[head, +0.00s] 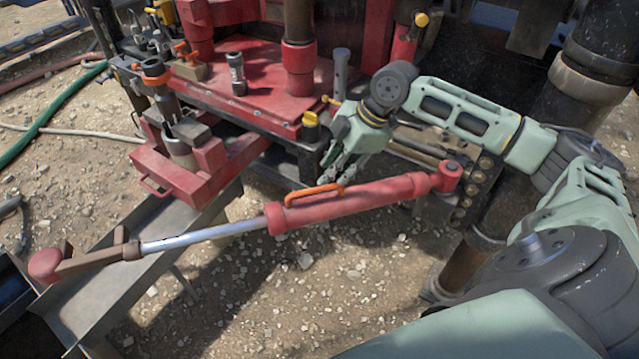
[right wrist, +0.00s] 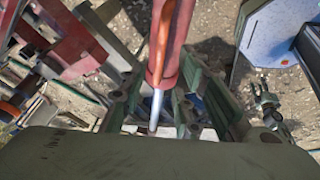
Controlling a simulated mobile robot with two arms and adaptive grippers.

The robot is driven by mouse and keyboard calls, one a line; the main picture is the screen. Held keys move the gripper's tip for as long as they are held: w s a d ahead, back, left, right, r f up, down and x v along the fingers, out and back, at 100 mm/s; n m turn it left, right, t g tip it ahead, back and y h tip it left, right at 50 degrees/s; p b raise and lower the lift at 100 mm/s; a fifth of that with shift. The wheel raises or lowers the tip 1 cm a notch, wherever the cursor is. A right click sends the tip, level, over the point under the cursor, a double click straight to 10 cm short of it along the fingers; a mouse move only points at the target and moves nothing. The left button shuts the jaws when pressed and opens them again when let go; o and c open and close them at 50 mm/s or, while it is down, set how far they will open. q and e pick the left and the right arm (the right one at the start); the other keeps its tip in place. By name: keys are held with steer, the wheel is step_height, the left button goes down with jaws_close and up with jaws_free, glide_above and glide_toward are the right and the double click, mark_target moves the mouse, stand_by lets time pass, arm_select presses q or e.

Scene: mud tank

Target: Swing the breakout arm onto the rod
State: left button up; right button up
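The breakout arm (head: 345,203) is a red cylinder with an orange handle (head: 314,194), pivoted at its right end. Its bright shaft reaches left to a brown fork end (head: 97,262) with a red knob. A dark upright rod (head: 181,150) stands in the red clamp at left; the fork end is apart from it, in front. My right gripper (head: 338,172) is just above the orange handle, fingers pointing down and apart. In the right wrist view, the red cylinder and orange handle (right wrist: 164,42) show between the open fingers (right wrist: 175,100); contact cannot be told. My left gripper is not visible in the head view.
The red rig table (head: 225,75) with tools stands behind the arm. A metal trough (head: 130,290) lies under the fork end. The red clamp frame (head: 175,180) juts out at left. Open gravel (head: 300,290) lies in front. A thick dark post (head: 590,75) is at right.

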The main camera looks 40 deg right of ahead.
mark_target(319, 189)
steer(key=p+x, duration=0.1)
steer(key=x, duration=0.6)
steer(key=shift+w+a+f, duration=0.1)
steer(key=shift+f, duration=0.05)
jaws_close()
stand_by(0.4)
